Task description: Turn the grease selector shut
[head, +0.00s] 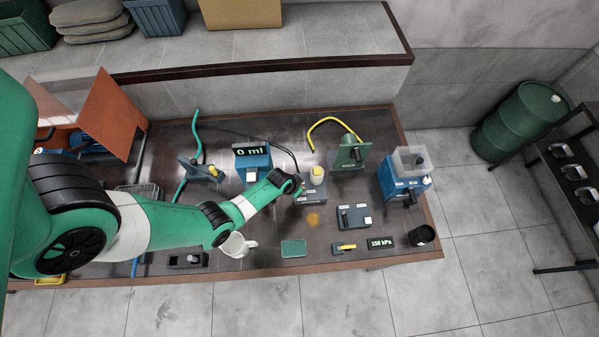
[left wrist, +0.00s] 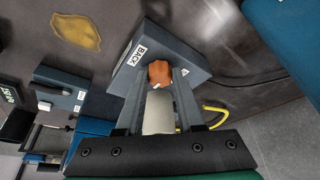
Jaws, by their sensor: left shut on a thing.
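The grease selector seems to be the dark blue-grey box (head: 312,196) in the middle of the bench, with a "BACK" label facing the left wrist view (left wrist: 193,62). An orange-brown knob (left wrist: 160,73) with a small white mark stands on it. My left gripper (head: 297,187) has come in from the left and is shut on this knob, its two fingers on either side in the left wrist view (left wrist: 158,82). A white cylinder with a yellowish top (head: 317,176) stands at the box's back. The knob is hidden by my gripper in the head view. My right gripper is not seen.
A blue unit reading "0 ml" (head: 251,158) stands behind my forearm. A green unit with a yellow hose (head: 350,152) is at the back right. A two-switch grey panel (head: 354,219) and a "150 kPa" display (head: 381,243) lie to the right. A yellow stain (head: 313,220) marks the bench.

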